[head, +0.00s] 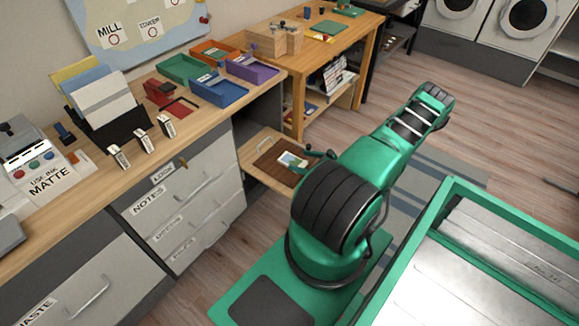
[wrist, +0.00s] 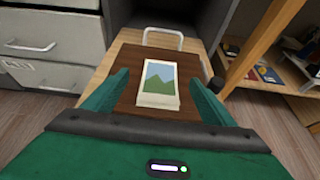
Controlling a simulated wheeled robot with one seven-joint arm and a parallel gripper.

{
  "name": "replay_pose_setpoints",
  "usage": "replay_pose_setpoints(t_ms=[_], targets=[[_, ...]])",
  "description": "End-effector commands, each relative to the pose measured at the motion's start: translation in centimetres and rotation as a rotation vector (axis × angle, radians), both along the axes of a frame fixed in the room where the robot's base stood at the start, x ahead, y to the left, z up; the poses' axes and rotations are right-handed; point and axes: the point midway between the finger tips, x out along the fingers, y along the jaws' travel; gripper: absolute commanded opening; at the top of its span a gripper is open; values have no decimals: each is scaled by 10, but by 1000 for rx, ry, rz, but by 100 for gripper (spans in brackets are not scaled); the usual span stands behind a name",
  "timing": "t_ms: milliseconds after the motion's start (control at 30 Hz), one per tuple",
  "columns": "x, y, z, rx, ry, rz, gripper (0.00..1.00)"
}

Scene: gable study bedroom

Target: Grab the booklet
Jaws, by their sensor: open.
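The booklet (wrist: 158,84) has a cream cover with a picture of green mountains under a blue sky. It lies flat on a dark brown board (wrist: 127,92) on a pulled-out wooden shelf. In the wrist view my gripper (wrist: 158,82) is open, with one green finger to each side of the booklet and a gap on both sides. I cannot tell how high the fingertips are above it. In the head view the booklet (head: 291,159) shows on the shelf, with my gripper partly hidden behind my arm.
The shelf (head: 253,148) with a metal handle (wrist: 163,37) sticks out beside the grey drawers (head: 190,210). A wooden side table (head: 335,48) with an open lower shelf stands to the right. The desk above holds coloured trays (head: 219,89).

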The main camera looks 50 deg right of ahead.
Motion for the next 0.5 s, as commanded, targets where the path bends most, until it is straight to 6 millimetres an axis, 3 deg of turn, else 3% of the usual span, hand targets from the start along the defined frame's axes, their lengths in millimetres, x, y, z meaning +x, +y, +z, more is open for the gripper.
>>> replay_pose_setpoints(t_ms=[500], targets=[[56,2,-28,-1,1,4,78]])
